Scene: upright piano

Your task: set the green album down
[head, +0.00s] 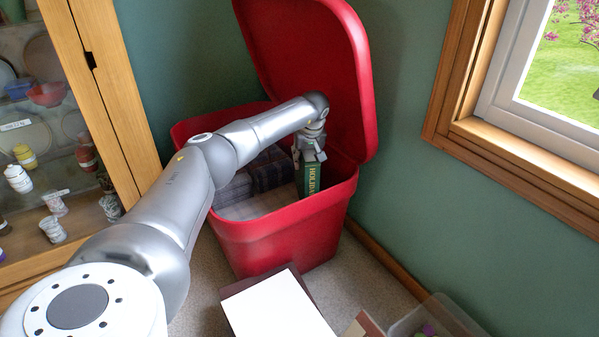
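The green album (311,180) stands upright inside the red bin (285,228), near its right side. Its spine faces me and shows pale lettering that begins "HOLID". My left gripper (309,157) reaches down from above, with its fingers on either side of the album's top edge, and appears shut on it. The album's lower end is hidden behind the bin's front rim, so I cannot tell whether it touches the bottom. My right gripper is not in view.
The bin's red lid (318,62) stands open at the back. Dark folded cloth (268,172) lies inside the bin. A white sheet (277,309) and a clear box (437,317) are in front. A glass cabinet (100,95) stands left, a window (545,80) right.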

